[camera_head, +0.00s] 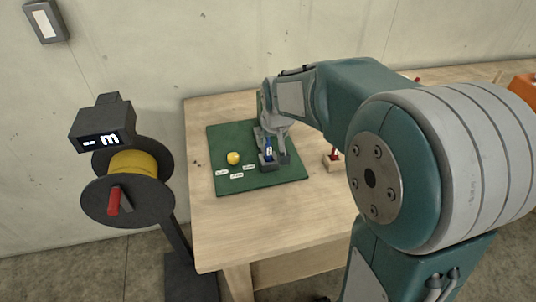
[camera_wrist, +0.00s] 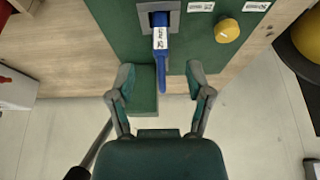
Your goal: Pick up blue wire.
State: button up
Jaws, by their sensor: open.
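The blue wire (camera_wrist: 160,45) shows in the wrist view as a short blue piece with a white printed label and a narrower lower end. Its upper end is at a dark slot in a grey holder (camera_wrist: 174,19) on the green mat (camera_wrist: 115,22). In the head view a bit of blue (camera_head: 268,153) shows between the fingers, mostly hidden by my gripper (camera_head: 272,161). My gripper, also in the wrist view (camera_wrist: 161,68), is open. Its two fingers are apart on either side of the blue wire's lower end, with gaps on both sides.
A small wooden block with a red part (camera_head: 334,161) is to the right. A yellow spool on a stand (camera_head: 138,164) is left of the table. The front tabletop (camera_head: 258,222) is clear.

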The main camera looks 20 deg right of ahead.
aim_at(269, 146)
jog(key=x, duration=0.6)
jog(key=shift+w+f, duration=0.15)
jog(key=shift+f, duration=0.1)
grip_shut()
